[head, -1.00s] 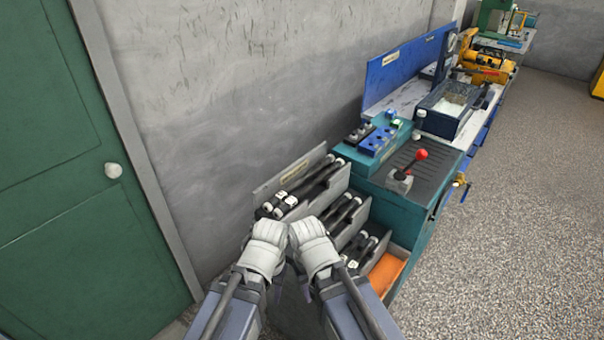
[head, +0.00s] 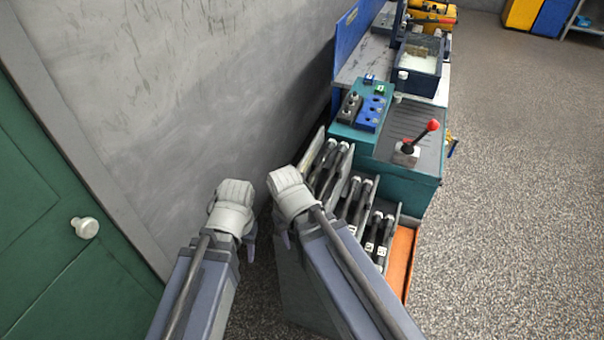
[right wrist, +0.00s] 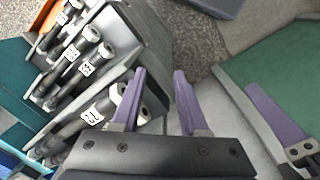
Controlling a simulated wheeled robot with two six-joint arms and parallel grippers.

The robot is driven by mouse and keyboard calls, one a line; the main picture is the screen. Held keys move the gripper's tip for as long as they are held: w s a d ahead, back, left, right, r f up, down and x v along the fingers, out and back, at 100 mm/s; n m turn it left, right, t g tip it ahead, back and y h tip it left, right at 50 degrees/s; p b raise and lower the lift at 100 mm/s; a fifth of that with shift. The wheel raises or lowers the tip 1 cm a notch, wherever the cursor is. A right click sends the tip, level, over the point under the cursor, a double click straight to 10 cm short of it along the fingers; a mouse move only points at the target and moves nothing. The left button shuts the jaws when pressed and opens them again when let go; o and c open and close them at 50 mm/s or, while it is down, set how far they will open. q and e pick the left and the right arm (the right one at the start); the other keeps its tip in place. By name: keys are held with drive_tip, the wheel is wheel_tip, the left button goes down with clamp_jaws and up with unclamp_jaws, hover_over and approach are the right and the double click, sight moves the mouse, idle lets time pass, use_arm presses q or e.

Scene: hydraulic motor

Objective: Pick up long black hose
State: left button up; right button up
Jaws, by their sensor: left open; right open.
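Black hoses with pale end fittings and white labels lie in a stepped grey rack: one group in the back compartment by the wall (head: 331,170), others in the middle compartment (head: 359,198) and the front compartment (head: 379,235). In the right wrist view, the back hose (right wrist: 72,128) shows large, left of my right gripper (right wrist: 157,88). That gripper is open and empty, its fingers beside the rack's end and apart from the hoses. My left gripper (head: 236,243) is open, left of the rack; one purple finger also shows in the right wrist view. My right forearm hides part of the rack.
An orange tray (head: 401,262) lies at the rack's right side. A teal bench (head: 402,180) with a red-knobbed lever (head: 433,126) stands behind. The wall (head: 190,90) and green door (head: 50,240) are left. Floor (head: 510,210) at right is clear.

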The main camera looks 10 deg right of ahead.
sight(313, 178)
drive_tip(key=w+d+r+m, duration=0.1)
drive_tip(key=w, duration=0.1)
drive_tip(key=w+d+m+p, duration=0.1)
drive_tip(key=w+d, duration=0.1)
drive_tip(key=w+d+r+m+t, duration=0.1)
drive_tip(key=w, duration=0.1)
drive_tip(key=shift+w+d+r+y+p, duration=0.1)
drive_tip(key=shift+d+r+y+p, duration=0.2)
drive_tip(key=shift+p, duration=0.05)
drive_tip(key=w+d+r+m+t, duration=0.1)
drive_tip(key=w+d+m+t, duration=0.1)
drive_tip(key=w+d+m, duration=0.3)
drive_tip(key=w+d+r+m+t, duration=0.1)
drive_tip(key=w+r+m+t, duration=0.1)
drive_tip(key=w, duration=0.5)
drive_tip(key=b+x, duration=0.4)
drive_tip(key=x, duration=0.1)
drive_tip(key=b+x, duration=0.2)
drive_tip(key=x, duration=0.1)
drive_tip(key=shift+s+a+f, duration=0.1)
drive_tip(key=shift+a, duration=0.3)
clamp_jaws()
